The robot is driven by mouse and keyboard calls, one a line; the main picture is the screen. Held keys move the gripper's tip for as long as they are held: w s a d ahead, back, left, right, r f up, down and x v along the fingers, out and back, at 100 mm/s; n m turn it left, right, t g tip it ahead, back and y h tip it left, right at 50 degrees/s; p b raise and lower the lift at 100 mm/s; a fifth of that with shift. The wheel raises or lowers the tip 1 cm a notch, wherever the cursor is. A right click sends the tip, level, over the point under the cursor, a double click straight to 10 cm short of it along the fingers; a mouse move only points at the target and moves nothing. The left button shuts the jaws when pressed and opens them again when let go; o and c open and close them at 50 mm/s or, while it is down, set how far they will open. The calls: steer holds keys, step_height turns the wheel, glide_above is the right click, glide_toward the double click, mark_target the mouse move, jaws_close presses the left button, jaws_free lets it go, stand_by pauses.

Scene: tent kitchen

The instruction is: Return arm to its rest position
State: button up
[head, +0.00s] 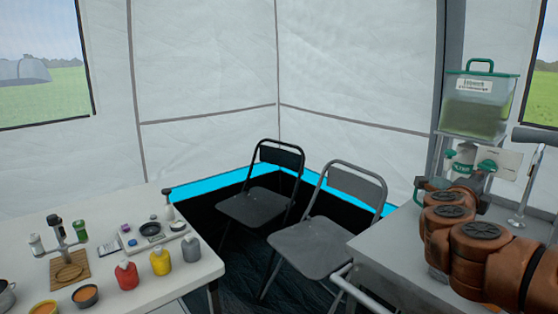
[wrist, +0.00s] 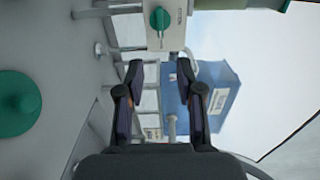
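My gripper (wrist: 160,70) shows in the wrist view with its two dark fingers apart and nothing held between them. Beyond the fingertips are a white panel with a green knob (wrist: 160,19) and a blue box (wrist: 212,92). I cannot tell how far these are from the fingers. In the head view my copper-coloured arm is folded over the right counter (head: 395,240), at the right edge. The gripper itself cannot be made out there.
A green-lidded water dispenser (head: 478,105) stands at the back of the right counter. Two dark folding chairs (head: 262,205) (head: 310,245) stand between the counters. The left table (head: 150,290) carries bottles (head: 160,262), bowls (head: 85,295) and a scale (head: 150,232). A green round lid (wrist: 15,102) shows in the wrist view.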

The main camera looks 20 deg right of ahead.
steer(key=w+a+r+n+t+y, duration=0.1)
steer(key=w+a+n+t+y, duration=0.5)
steer(key=a, duration=0.4)
steer(key=w+a+r+n+t+y, duration=0.1)
steer(key=w+a+n+t+y, duration=0.25)
steer(key=w+a+n, duration=0.5)
steer(key=s+a+f+n+g+y, duration=0.1)
steer(key=a+f+n+y, duration=0.25)
steer(key=a, duration=0.55)
steer(key=s+a+f+n+g+y, duration=0.1)
steer(key=a+f+n+g+y, duration=0.15)
steer(key=a+f+n, duration=0.4)
steer(key=s+a+f+n+g+y, duration=0.1)
steer(key=a+f+y, duration=0.25)
steer(key=a, duration=0.75)
steer(key=s+a+f+n+g+y, duration=0.1)
steer(key=s+a+f+n+g, duration=0.4)
steer(key=s+f, duration=0.55)
steer(key=s+d+f+n+g+h, duration=0.15)
steer(key=s+g, duration=0.25)
steer(key=s, duration=0.6)
steer(key=s+d+f+g+h, duration=0.1)
steer(key=s+d+g+h, duration=0.3)
steer(key=s, duration=0.7)
step_height(320, 180, up, 22)
steer(key=y+p, duration=0.2)
steer(key=p, duration=1.8)
steer(key=shift+s+a+f, duration=0.2)
steer(key=shift+s+a, duration=0.05)
steer(key=shift+a, duration=0.2)
